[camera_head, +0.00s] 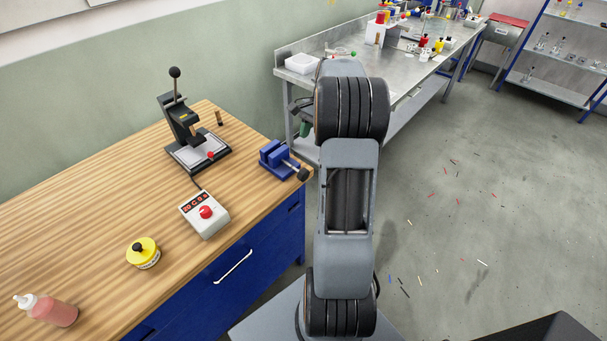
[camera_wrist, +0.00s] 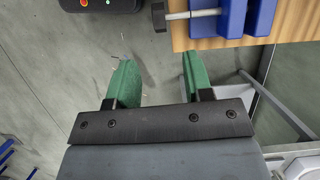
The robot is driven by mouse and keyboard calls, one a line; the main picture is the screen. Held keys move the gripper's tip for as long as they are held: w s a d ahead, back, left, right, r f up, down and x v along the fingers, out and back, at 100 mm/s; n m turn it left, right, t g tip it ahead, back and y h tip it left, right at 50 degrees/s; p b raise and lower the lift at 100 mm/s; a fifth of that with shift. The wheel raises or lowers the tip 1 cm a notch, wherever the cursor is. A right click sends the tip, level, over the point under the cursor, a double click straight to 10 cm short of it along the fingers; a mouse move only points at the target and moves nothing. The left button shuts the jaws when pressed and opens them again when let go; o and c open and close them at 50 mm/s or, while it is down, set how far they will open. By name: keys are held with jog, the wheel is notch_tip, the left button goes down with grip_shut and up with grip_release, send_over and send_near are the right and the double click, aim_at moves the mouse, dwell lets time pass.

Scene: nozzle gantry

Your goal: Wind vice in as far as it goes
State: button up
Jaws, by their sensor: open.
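The blue vice (camera_head: 275,155) sits on the right end of the wooden bench, its screw rod and dark handle (camera_head: 302,174) pointing toward the bench's right front edge. In the wrist view the vice (camera_wrist: 232,16) is at the top right, with its metal rod (camera_wrist: 192,14) and dark handle end (camera_wrist: 159,17) reaching past the wood edge. My gripper (camera_wrist: 155,75) has two green fingers spread wide apart with nothing between them. It is over the floor, off the bench edge, and apart from the handle. In the head view my arm hides most of the gripper.
On the wooden bench (camera_head: 90,225) are a lever press (camera_head: 190,135), a control box with a red knob (camera_head: 205,213), a yellow tin (camera_head: 143,254) and a pink bottle (camera_head: 48,309). A steel table (camera_head: 400,82) with several items stands behind. The floor (camera_head: 440,210) at right is open, with small scraps.

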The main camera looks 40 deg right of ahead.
aim_at(304, 173)
jog(key=shift+m, duration=0.3)
jog(key=x, duration=0.9)
jog(key=d+p+x, duration=0.1)
jog(key=x, duration=0.4)
jog(key=shift+f, duration=0.2)
jog(key=shift+c, duration=0.3)
grip_shut()
jog(key=shift+g+y+p, duration=0.3)
jog(key=shift+y+p, duration=0.2)
jog(key=shift+y, duration=1.1)
jog(key=shift+o, duration=0.3)
grip_release()
jog(key=shift+d, duration=0.1)
